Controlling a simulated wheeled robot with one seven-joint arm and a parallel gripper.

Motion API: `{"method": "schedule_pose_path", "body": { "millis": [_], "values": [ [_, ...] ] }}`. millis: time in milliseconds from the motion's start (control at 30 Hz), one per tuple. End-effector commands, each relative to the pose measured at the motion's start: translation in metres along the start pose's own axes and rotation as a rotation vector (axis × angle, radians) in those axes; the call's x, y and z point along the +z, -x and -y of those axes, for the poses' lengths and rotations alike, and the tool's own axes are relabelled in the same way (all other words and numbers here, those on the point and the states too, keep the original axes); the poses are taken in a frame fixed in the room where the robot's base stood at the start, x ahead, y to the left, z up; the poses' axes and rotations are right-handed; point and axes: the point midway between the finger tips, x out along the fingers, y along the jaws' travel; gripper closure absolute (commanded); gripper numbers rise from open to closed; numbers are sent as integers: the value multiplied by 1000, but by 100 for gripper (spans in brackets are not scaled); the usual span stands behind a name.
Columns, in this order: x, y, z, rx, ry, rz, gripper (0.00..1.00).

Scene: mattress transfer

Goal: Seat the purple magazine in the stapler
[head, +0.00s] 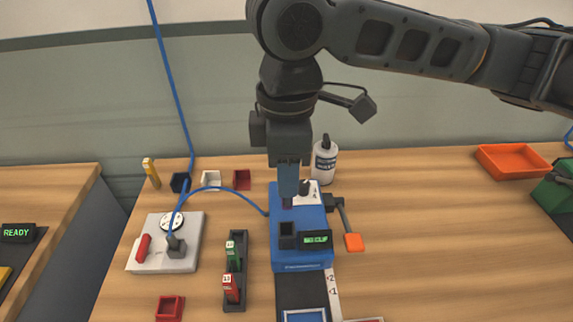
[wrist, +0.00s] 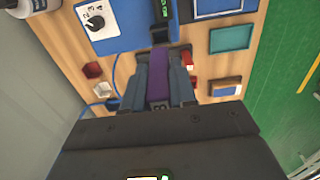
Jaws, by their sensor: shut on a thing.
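The blue stapler (head: 302,256) stands on the bench in the middle of the head view, with a dark slot in its top and a small green-lit display in front. It also shows in the wrist view (wrist: 118,42). My gripper (head: 288,196) points down over the rear part of the stapler. In the wrist view my gripper (wrist: 160,68) is shut on the purple magazine (wrist: 158,74), which lies between its two blue fingers. In the head view the fingers hide the magazine. I cannot tell whether it touches the stapler.
A dark rack (head: 235,270) left of the stapler holds a green magazine (head: 234,256) and a red magazine (head: 231,289). A lever with an orange end (head: 353,242) sticks out right of the stapler. A white bottle (head: 324,160) stands behind.

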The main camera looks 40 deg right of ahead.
Motion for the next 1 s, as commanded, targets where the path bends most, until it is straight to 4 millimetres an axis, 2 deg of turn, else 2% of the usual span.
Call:
{"method": "schedule_pose_path", "body": {
  "millis": [233, 800, 1000],
  "values": [
    [0, 1, 0, -4, -18, 1, 100],
    [0, -48, 0, -3, -17, 1, 100],
    [0, -58, 0, -2, -17, 1, 100]
  ]
}}
